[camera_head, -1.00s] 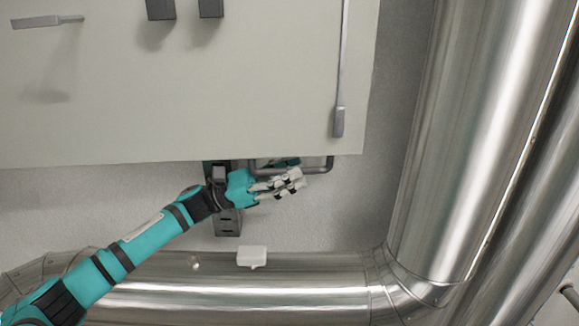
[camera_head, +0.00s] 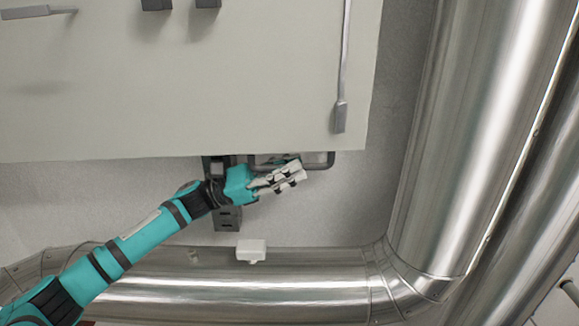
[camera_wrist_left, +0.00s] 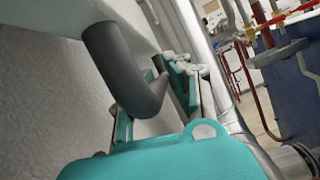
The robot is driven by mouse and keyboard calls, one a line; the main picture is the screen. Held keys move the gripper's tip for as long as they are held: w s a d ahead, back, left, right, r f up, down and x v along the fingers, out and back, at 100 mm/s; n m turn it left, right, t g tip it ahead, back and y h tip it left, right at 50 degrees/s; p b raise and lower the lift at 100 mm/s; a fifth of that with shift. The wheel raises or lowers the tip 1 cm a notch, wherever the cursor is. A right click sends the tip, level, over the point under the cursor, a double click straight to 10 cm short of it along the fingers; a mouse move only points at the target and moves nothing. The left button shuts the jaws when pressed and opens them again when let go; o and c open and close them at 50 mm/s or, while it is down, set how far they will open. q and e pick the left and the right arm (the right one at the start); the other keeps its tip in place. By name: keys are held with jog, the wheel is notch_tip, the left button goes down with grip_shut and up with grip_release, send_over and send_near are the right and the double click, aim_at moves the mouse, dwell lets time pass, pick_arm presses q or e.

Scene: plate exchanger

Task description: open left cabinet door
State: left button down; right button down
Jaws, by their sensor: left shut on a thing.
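A large pale cabinet door panel (camera_head: 200,110) fills the upper left of the head view. A dark grey bent bar handle (camera_head: 325,163) shows at its lower edge. My left gripper (camera_head: 284,176) is at this handle, just below the panel's edge, with its fingers shut on it. In the left wrist view the handle (camera_wrist_left: 128,72) comes down from the pale panel and bends toward the gripper fingers (camera_wrist_left: 180,76). The handle's far end is partly hidden by the fingers. My right gripper is in neither view.
Thick metal pipes run along the right (camera_head: 480,130) and the bottom (camera_head: 240,290) of the head view. A small white box (camera_head: 251,250) sits by the lower pipe. A long grey lever (camera_head: 341,115) is on the panel. A dark bracket (camera_head: 228,218) is behind my wrist.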

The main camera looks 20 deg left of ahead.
pick_arm(q)
jog(key=s+d+m+g+b, duration=0.1)
jog(key=s+d+g+b, duration=0.1)
jog(key=s, duration=0.7)
jog(key=shift+d+m+g+h+b, duration=0.3)
jog(key=shift+d+m+g+b, duration=0.1)
jog(key=shift+g+b, duration=0.3)
jog(key=c, duration=1.3)
grip_release()
jog(key=v, duration=1.2)
jog(key=shift+a, duration=0.1)
